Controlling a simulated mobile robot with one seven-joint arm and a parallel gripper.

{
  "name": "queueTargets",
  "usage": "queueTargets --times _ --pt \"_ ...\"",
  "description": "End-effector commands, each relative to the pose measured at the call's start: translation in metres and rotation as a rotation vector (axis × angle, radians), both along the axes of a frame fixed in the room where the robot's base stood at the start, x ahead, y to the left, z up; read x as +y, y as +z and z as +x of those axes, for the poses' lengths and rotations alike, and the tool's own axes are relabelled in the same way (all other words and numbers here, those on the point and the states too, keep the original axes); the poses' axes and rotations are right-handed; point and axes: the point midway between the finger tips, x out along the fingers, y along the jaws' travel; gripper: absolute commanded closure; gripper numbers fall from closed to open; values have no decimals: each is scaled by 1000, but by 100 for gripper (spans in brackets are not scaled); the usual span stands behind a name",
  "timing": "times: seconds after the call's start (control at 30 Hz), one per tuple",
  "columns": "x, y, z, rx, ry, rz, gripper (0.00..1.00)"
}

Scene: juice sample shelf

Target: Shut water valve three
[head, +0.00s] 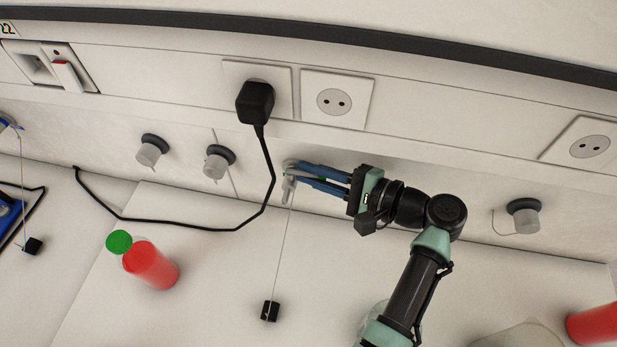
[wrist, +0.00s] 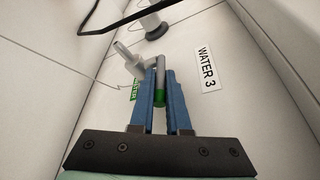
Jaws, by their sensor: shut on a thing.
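Water valve three is a small grey tap (head: 288,187) on the wall, in the middle of the head view. In the wrist view its grey body and spout (wrist: 130,62) show just beyond my fingertips, beside a "WATER 3" label (wrist: 207,68). Its lever has a green end (wrist: 160,98), seen between my blue fingers. My gripper (head: 297,172) reaches the valve from the right. In the wrist view my gripper (wrist: 160,78) is shut on the lever, with one finger on each side. The fingers hide part of the lever.
A black plug (head: 255,101) trails a cord (head: 180,226) left of the valve. Grey knobs (head: 151,151) (head: 217,163) (head: 524,217) stick out from the wall on both sides. A small black block (head: 270,310) is below the valve.

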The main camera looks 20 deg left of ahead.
Motion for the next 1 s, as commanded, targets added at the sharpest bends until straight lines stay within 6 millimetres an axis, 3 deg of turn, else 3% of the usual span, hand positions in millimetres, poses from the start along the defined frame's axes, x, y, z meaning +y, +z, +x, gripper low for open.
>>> queueTargets --times 0.23,0.27,0.33,0.67,0.83,1.0 --pt "1 1 -1 -2 7 -3 100" --pt "1 1 -1 -2 7 -3 84" --pt "1 0 -1 -2 5 -2 73" --pt "-1 1 -1 -3 5 -1 73" --pt "-21 3 -4 -6 2 -2 73" --pt "-58 11 -9 -7 0 -3 73"
